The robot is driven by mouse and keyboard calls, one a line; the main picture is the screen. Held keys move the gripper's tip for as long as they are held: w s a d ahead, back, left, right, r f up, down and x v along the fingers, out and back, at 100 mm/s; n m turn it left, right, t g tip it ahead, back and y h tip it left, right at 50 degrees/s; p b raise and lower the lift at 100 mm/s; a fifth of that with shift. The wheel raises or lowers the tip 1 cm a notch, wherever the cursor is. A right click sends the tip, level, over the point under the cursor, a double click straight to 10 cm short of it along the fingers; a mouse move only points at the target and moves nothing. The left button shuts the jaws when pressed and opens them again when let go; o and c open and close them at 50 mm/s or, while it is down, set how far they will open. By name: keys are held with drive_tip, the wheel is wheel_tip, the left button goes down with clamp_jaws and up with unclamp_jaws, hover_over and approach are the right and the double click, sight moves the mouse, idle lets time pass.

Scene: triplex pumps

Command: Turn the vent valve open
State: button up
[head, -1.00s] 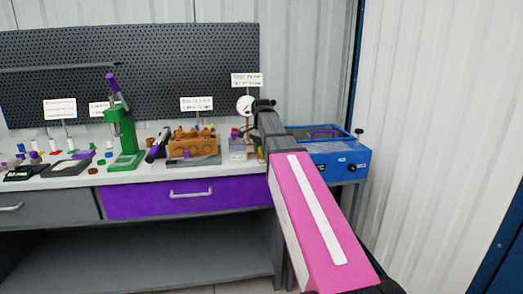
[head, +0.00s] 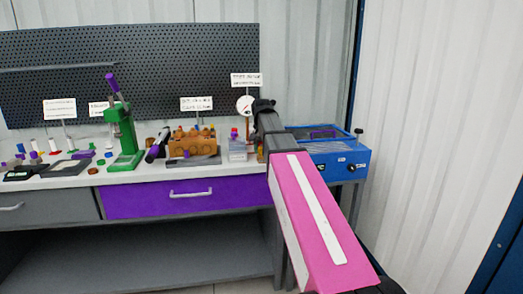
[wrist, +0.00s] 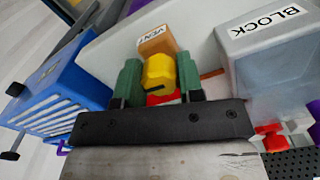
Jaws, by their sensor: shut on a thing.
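The vent valve shows in the wrist view as a yellow knob (wrist: 159,72) in front of an orange-brown block (wrist: 157,42) with a white label reading VENT. My gripper (wrist: 160,78) has a green finger on each side of the yellow knob and is shut on it. A red part (wrist: 163,98) shows just below the knob, between the fingers. In the head view my arm hides the knob and the fingertips. A round white gauge (head: 245,104) stands just left of my wrist there.
A grey, see-through box (wrist: 280,65) labelled BLOCK stands right of the gripper in the wrist view. A blue unit (head: 335,158) stands at the bench's right end. A brown block (head: 192,146) and green press (head: 122,135) stand further left.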

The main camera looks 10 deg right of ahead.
drive_tip(key=shift+n, duration=0.4)
drive_tip(key=o, duration=0.9)
drive_tip(key=shift+r, duration=0.15)
wheel_tip(320, 180, up, 7)
drive_tip(key=shift+r, duration=0.15)
drive_tip(key=shift+s, duration=0.1)
